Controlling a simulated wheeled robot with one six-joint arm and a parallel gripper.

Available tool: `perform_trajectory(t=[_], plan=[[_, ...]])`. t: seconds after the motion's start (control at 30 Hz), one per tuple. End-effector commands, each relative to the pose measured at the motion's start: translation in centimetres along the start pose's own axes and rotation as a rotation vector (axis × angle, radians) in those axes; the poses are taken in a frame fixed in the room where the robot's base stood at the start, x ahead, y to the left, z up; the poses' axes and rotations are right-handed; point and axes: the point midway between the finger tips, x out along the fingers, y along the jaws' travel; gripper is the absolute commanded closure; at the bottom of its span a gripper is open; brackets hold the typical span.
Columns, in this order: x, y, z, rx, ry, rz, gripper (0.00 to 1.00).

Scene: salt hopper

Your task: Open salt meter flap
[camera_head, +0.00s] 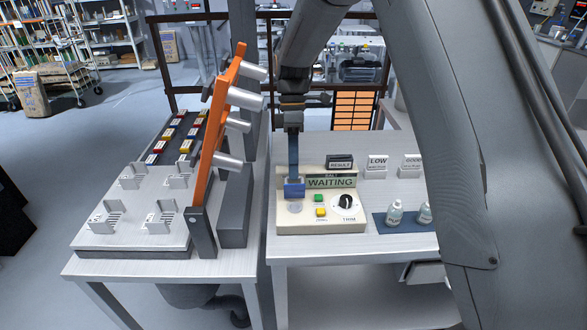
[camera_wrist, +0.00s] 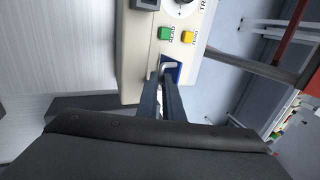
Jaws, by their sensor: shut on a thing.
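The salt meter (camera_head: 318,217) is a cream box on the right-hand table, with a display reading WAITING (camera_head: 330,182). Its small blue flap (camera_head: 294,192) is at the left of the box, with a pale round spot (camera_head: 295,209) just in front of it. My gripper (camera_head: 293,176) reaches down from above and is shut on the flap. In the wrist view, the fingers (camera_wrist: 167,77) meet at a pale handle on the blue flap (camera_wrist: 174,75), at the edge of the meter (camera_wrist: 135,60). The fingers partly hide the flap, so its exact tilt is unclear.
A green button (camera_head: 318,198), a yellow button (camera_head: 320,212) and a black TRIM knob (camera_head: 345,202) sit close to the flap. Small bottles (camera_head: 395,212) stand on a blue mat at right. An orange slanted rack (camera_head: 216,130) rises on the left table.

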Motion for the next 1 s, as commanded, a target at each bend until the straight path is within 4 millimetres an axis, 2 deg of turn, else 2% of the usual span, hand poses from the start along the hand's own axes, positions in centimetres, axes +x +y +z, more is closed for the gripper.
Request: perform_trajectory(t=[0.27,0.3,0.4,1.0], plan=[[-0.08,-0.01,-0.04,0.0,0.001,-0.002,1.0],[-0.08,-0.01,-0.04,0.0,0.001,-0.002,0.9],[-0.07,0.0,-0.04,0.001,0.001,-0.001,0.74],[-0.07,-0.06,0.0,0.0,0.0,0.02,0.74]])
